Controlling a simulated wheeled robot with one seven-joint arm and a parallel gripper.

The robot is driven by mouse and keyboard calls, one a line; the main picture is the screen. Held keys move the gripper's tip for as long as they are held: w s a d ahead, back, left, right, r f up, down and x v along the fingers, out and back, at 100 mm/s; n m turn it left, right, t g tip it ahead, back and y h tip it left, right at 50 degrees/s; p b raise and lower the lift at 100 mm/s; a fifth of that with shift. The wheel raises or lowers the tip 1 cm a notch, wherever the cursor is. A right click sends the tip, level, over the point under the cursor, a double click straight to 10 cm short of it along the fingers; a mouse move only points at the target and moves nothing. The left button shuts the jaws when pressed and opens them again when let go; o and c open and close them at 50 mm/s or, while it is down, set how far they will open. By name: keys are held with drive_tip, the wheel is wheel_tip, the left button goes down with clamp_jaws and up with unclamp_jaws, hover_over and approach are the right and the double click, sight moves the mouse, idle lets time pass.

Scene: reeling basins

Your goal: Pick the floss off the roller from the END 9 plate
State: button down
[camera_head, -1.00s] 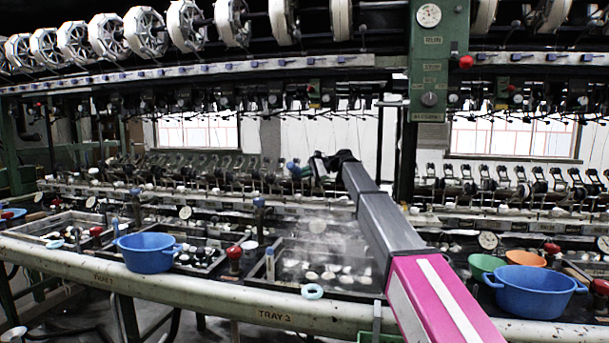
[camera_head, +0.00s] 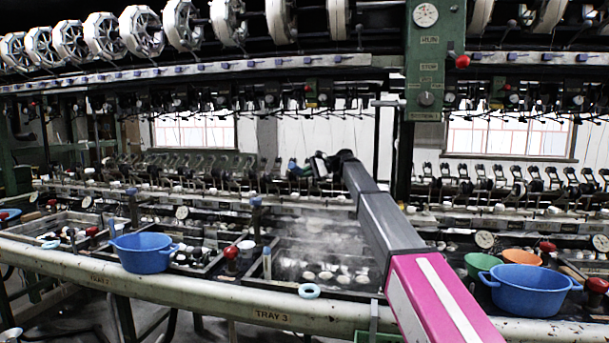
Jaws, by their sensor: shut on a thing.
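My gripper (camera_head: 303,169) is at the far end of my extended arm, near the middle of the picture, in front of the row of reeling ends. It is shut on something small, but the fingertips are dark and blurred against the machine. The floss, the roller and the END 9 plate are too small to make out here. Small pale plates (camera_head: 305,196) run along the rail below the gripper, their lettering unreadable.
A steaming basin (camera_head: 322,250) lies below my arm, behind the front pipe marked TRAY 3 (camera_head: 200,300). Blue bowls stand at left (camera_head: 143,252) and right (camera_head: 527,290). A green post (camera_head: 427,60) with a gauge hangs right of my gripper.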

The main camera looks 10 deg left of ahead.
drive_tip(key=shift+a, duration=0.8)
drive_tip(key=shift+s+r, duration=1.25)
drive_tip(key=shift+s, duration=0.25)
drive_tip(key=shift+s+r, duration=1.25)
drive_tip(key=shift+s, duration=0.25)
